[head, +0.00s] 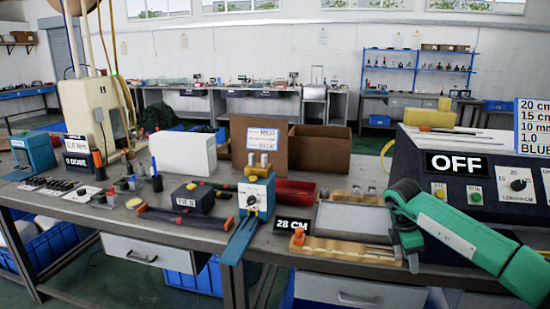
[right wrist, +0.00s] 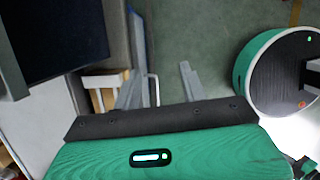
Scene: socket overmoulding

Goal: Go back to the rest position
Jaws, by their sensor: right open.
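My right arm, green and white, comes in from the right in the head view. Its gripper (head: 411,258) points down at the front edge of the workbench (head: 270,262), beside the right end of a wooden board (head: 345,248). My left gripper is in neither view.
A grey machine marked OFF (head: 455,163) stands at the right, close behind my right arm. Several small tools and parts lie at the left.

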